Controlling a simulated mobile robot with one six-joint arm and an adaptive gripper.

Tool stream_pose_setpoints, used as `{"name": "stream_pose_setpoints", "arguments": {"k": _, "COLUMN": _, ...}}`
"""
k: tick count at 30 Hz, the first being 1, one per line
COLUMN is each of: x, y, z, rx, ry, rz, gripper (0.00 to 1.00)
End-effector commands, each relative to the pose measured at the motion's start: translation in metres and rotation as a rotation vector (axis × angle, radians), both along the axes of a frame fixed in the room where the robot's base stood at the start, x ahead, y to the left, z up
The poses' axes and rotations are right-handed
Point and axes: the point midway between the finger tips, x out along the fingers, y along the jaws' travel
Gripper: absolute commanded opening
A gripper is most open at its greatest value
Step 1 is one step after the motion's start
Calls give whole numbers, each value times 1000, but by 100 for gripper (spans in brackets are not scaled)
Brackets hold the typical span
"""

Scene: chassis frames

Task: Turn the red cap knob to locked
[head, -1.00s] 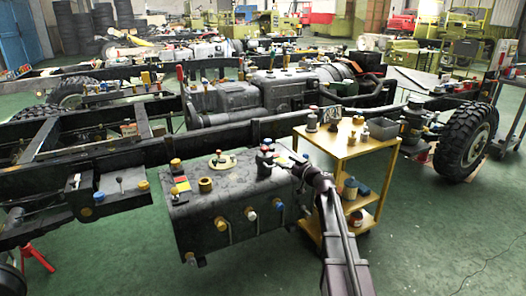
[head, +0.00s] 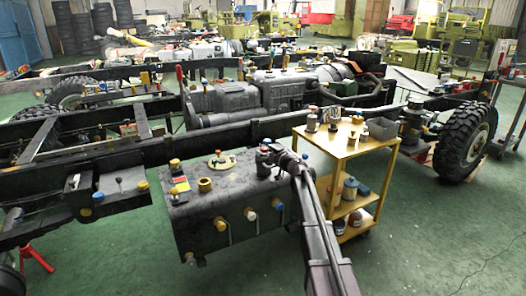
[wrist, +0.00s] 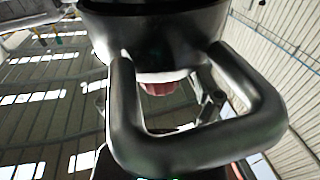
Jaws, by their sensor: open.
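A black tank (head: 210,228) with several knobs and caps on its top and front stands in the middle of the head view. My arm reaches in from the lower right, and my gripper (head: 267,160) is at the tank's right top end. It is small and dark there, and its fingers are hard to make out. In the wrist view a dull red ribbed piece (wrist: 160,88), which looks like the red cap knob, shows partly below a dark rounded body, behind a thick black loop. Most of it is hidden, and I cannot tell whether my gripper touches it.
A yellow cart (head: 343,150) with bottles and a grey bin stands just right of my arm. A chassis rail (head: 215,137) runs behind the tank. A red stand (head: 36,258) is at lower left. Green floor (head: 430,235) is clear at right.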

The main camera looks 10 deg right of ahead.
Motion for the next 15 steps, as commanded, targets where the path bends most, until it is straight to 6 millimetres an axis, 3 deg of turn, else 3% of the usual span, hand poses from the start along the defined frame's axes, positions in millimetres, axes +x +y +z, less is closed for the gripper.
{"name": "stream_pose_setpoints", "arguments": {"k": 10, "x": 2, "y": 2, "z": 0, "rx": 0, "ry": 0, "rz": 0, "gripper": 82}}
{"name": "stream_pose_setpoints", "arguments": {"k": 11, "x": 2, "y": 2, "z": 0, "rx": 0, "ry": 0, "rz": 1, "gripper": 76}}
{"name": "stream_pose_setpoints", "arguments": {"k": 15, "x": 2, "y": 2, "z": 0, "rx": 0, "ry": 0, "rz": 1, "gripper": 34}}
